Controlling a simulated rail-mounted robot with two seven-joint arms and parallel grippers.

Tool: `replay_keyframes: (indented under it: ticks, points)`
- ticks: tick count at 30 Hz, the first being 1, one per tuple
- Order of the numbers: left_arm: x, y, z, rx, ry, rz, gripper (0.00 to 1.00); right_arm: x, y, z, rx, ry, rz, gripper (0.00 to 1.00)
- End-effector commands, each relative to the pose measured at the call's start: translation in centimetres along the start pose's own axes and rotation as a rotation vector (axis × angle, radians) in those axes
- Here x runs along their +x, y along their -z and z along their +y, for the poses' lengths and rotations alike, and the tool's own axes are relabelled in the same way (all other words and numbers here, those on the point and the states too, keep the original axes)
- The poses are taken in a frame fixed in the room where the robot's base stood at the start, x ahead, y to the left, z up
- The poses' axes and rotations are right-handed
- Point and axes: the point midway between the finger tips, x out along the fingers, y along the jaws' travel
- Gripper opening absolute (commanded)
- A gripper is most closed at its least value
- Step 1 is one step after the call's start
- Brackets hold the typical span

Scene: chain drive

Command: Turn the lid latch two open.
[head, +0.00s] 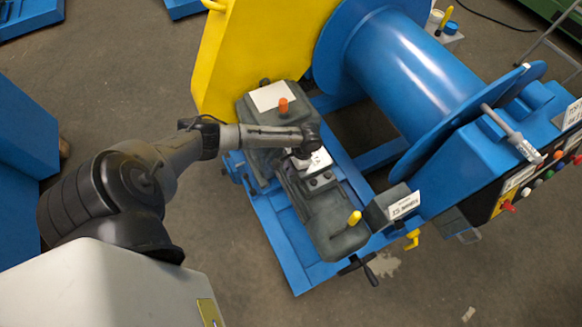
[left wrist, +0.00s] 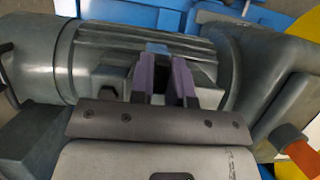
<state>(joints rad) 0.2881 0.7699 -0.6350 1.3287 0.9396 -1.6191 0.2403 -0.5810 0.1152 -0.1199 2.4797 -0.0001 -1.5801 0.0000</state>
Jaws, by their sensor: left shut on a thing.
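A grey drive unit sits on a blue frame in the head view, with a ribbed, rounded grey housing (left wrist: 110,50) filling much of the left wrist view. My left gripper (left wrist: 166,68) is down at this housing, its two purple fingers close together at a small fitting on it. A small blue piece (left wrist: 157,48) shows by the fingertips. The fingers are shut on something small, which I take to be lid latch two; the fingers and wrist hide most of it. In the head view my left wrist covers the spot. My right gripper is not in view.
A tall yellow guard (head: 222,60) and a large blue drum (head: 410,70) stand close behind. The floor (head: 210,235) is clear at front left.

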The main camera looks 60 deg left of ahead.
Motion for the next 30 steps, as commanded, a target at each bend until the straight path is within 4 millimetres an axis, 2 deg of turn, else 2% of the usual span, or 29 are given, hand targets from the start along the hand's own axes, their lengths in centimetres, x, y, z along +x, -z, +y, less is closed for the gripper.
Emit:
replay_keyframes:
  ticks: [8,14,30]
  points:
    - [-0.2,-0.1,0.0,0.024,0.009,0.000,0.00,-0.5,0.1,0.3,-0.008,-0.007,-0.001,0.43]
    - [-0.5,-0.2,0.0,0.119,0.049,-0.001,0.00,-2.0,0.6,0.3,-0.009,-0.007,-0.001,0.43]
    - [-0.5,-0.1,-0.1,0.583,0.241,0.000,0.00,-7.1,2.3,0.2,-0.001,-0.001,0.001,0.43]
